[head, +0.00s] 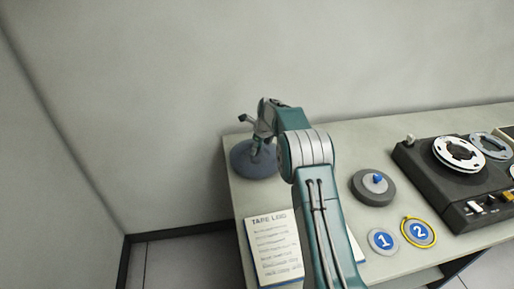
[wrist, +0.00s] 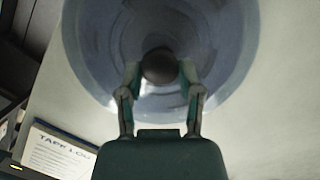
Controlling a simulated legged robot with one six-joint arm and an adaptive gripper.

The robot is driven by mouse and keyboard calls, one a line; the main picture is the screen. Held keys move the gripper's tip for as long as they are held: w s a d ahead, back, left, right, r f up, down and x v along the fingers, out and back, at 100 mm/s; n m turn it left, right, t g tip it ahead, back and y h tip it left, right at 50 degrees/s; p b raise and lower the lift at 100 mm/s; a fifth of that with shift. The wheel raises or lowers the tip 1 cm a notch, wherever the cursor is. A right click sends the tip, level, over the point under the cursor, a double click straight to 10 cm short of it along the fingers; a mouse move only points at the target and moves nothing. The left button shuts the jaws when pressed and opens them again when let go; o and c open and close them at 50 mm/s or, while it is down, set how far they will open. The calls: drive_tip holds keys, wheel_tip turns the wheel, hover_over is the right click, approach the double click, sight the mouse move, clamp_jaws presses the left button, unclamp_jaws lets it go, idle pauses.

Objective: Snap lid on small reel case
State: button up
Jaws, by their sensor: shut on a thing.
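A translucent blue-grey round lid (head: 254,165) is at the back left corner of the table. In the wrist view, the lid (wrist: 85,60) fills the top middle and has a dark round knob (wrist: 159,66) at its centre. My gripper (head: 262,138) is over the lid, and in the wrist view my gripper (wrist: 160,80) has its fingers shut on either side of the knob. I cannot tell whether the lid touches the table. A grey round case (head: 373,192) with a blue piece on top sits mid-table, right of my arm.
A tape log sheet (head: 270,247) lies front left on the table (head: 330,128). Blue discs marked 1 (head: 382,240) and 2 (head: 419,232) lie near the front. A tape recorder (head: 455,180) stands on the right. A wall rises behind the table.

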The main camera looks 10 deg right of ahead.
drive_tip(key=shift+f, duration=0.3)
drive_tip(key=o, duration=1.1)
drive_tip(key=shift+c, duration=1.1)
drive_tip(key=shift+r, duration=3.5)
